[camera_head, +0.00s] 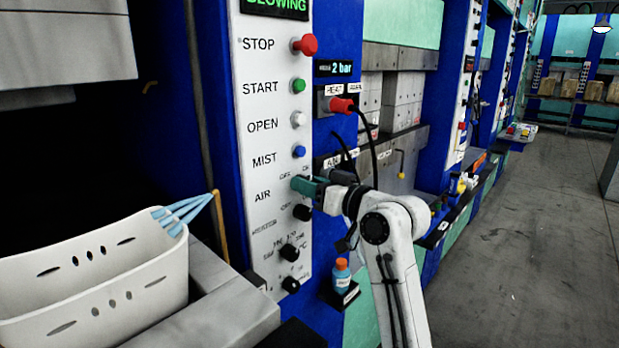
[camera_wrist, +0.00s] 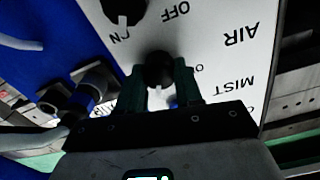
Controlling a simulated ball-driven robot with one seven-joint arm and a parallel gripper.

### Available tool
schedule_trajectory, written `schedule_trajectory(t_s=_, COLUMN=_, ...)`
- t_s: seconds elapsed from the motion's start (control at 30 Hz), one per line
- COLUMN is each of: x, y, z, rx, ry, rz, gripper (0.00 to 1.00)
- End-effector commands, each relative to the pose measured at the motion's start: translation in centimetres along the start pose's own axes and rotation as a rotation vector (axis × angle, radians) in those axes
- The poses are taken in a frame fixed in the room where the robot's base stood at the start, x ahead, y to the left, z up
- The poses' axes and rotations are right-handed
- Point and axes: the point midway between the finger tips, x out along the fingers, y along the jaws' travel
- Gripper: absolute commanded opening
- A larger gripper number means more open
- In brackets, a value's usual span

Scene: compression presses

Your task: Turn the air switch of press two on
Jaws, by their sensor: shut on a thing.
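The white control panel (camera_head: 262,130) of the nearest press carries the label AIR, with small OFF and ON marks above the switch. The air switch is a round black knob (camera_wrist: 158,66), seen in the wrist view, which shows the panel upside down. My gripper (camera_head: 298,185) reaches it from the right, its teal fingers on the panel front beside the AIR label. In the wrist view my gripper (camera_wrist: 158,84) has one finger on each side of the knob, shut on it. In the head view the fingers hide the knob. Its pointer direction is unclear.
A red STOP button (camera_head: 306,45), green START button (camera_head: 299,86), white OPEN button (camera_head: 298,119) and blue MIST button (camera_head: 299,152) are above. Several black knobs (camera_head: 302,213) are below. A white basket (camera_head: 95,272) stands left; a blue bottle (camera_head: 342,275) stands below. Floor at right is clear.

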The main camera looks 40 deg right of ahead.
Motion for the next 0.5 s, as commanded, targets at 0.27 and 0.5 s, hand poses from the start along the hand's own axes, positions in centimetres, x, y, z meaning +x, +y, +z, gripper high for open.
schedule_trajectory(t_s=0.27, x=0.01, y=0.03, z=0.00, rx=0.071, ry=-0.001, rz=0.000, gripper=0.04)
schedule_trajectory(t_s=0.5, x=0.00, y=0.05, z=0.06, rx=0.083, ry=0.000, rz=0.000, gripper=0.04)
